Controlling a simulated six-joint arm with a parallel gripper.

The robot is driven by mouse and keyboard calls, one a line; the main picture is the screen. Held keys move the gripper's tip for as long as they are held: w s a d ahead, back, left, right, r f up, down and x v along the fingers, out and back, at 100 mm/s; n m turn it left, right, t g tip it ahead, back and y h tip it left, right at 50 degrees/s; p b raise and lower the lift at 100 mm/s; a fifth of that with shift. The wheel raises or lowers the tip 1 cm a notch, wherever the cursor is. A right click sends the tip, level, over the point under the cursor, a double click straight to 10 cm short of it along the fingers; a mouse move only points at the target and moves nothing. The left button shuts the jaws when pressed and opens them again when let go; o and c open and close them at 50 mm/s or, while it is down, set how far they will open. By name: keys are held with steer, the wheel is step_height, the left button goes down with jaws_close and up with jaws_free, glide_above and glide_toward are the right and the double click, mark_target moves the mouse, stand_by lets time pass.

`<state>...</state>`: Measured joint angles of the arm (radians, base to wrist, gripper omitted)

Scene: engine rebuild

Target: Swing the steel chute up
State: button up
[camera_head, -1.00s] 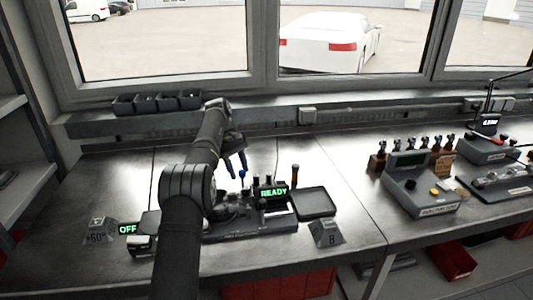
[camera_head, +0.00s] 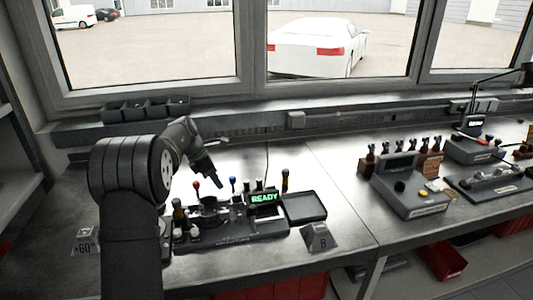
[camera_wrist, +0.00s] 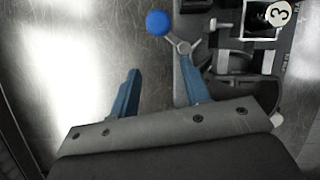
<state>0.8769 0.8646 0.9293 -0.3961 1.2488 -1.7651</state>
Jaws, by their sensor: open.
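A dark bench fixture (camera_head: 240,232) with a green READY display (camera_head: 264,198) stands on the steel bench. I cannot pick out the steel chute with certainty. A red-knobbed lever (camera_head: 196,185) and a blue-knobbed lever (camera_head: 232,183) rise from the fixture. My gripper (camera_head: 216,182) is above the back of the fixture, between these knobs in the picture. In the wrist view, its blue fingers (camera_wrist: 158,66) are apart with nothing between them. The blue ball (camera_wrist: 158,22) lies ahead of the fingertips, and its metal fork is close to the right finger; contact is unclear.
A shallow dark tray (camera_head: 305,207) is at the fixture's right end, with a block marked B (camera_head: 319,238) in front. A grey console (camera_head: 408,186) stands farther right. Bare bench lies behind the fixture.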

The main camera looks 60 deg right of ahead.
steer(key=v, duration=1.7)
steer(key=s+d+n+t+y, duration=0.1)
steer(key=s+d+n+y, duration=0.15)
steer(key=s+n, duration=1.1)
steer(key=s+d+n+t+y, duration=0.15)
steer(key=s+d+n, duration=0.35)
steer(key=n, duration=1.5)
steer(key=s+a+f, duration=0.2)
steer(key=s+f, duration=0.4)
steer(key=f, duration=0.2)
step_height(320, 180, up, 8)
steer(key=shift+w, duration=0.25)
